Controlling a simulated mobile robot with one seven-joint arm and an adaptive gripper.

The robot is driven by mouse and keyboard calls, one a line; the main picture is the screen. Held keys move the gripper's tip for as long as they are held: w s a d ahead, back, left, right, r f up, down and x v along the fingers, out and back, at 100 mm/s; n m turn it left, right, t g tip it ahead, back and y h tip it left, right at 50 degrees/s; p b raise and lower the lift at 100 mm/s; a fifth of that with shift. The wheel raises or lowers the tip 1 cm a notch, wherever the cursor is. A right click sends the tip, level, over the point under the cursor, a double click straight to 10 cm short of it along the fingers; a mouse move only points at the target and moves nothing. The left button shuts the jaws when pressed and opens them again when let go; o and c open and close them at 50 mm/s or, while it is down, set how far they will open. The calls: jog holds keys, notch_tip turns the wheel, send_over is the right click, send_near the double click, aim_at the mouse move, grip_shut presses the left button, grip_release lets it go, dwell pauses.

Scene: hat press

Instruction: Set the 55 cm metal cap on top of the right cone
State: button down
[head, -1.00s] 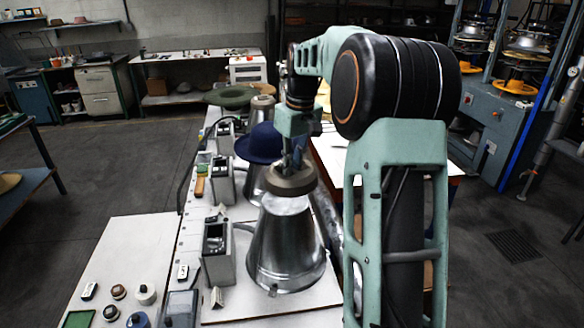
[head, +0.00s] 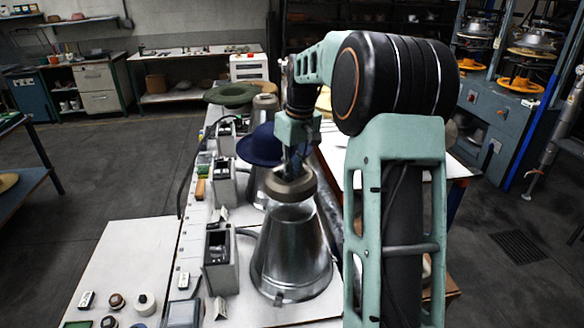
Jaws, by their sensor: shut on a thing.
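The metal cap (head: 290,187) is a round grey-brown disc right at the top of the nearest metal cone. My gripper (head: 294,167) is above the cap and shut on it; the arm hides part of the fingers. The nearest cone (head: 291,255) is shiny, upright and wide at its base, on the white table. The cap covers the cone's top edge from this view and looks slightly left of its axis. I cannot tell whether cap and cone touch.
A second cone behind wears a dark blue hat (head: 262,146); a green hat (head: 230,95) is farther back. Grey control boxes (head: 221,258) stand left of the cones. Small round weights (head: 146,304) and labels lie on the white table (head: 135,250) at front left.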

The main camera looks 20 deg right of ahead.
jog(key=shift+f+b, duration=1.85)
jog(key=shift+f, duration=1)
jog(key=shift+f, duration=0.1)
